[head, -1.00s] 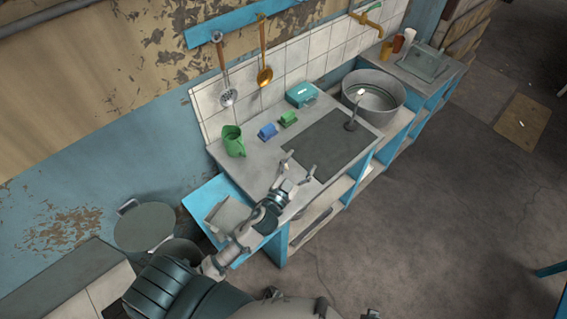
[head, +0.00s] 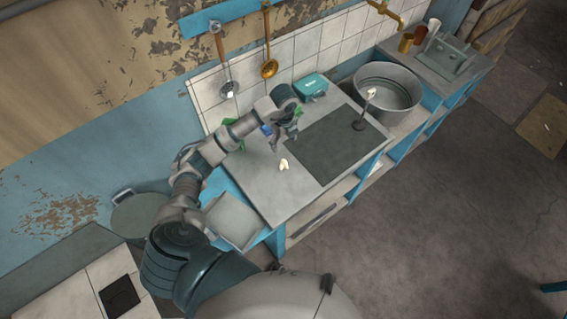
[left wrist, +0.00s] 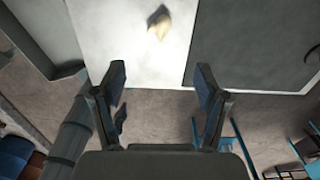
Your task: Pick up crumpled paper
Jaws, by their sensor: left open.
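The crumpled paper (head: 283,163) is a small cream lump on the grey counter (head: 262,186), left of the dark panel (head: 345,140). It also shows at the top middle of the left wrist view (left wrist: 159,24), beyond the fingertips. My left gripper (head: 284,142) is over the counter, just behind the paper in the head view. In the left wrist view its two fingers (left wrist: 161,76) are spread apart with nothing between them. The paper is apart from the fingers in that view. My right gripper is not in view.
A blue block (head: 266,130) and a green jug (head: 222,130) are partly hidden by my left arm. A teal box (head: 311,86) stands at the back. The counter's front left is clear.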

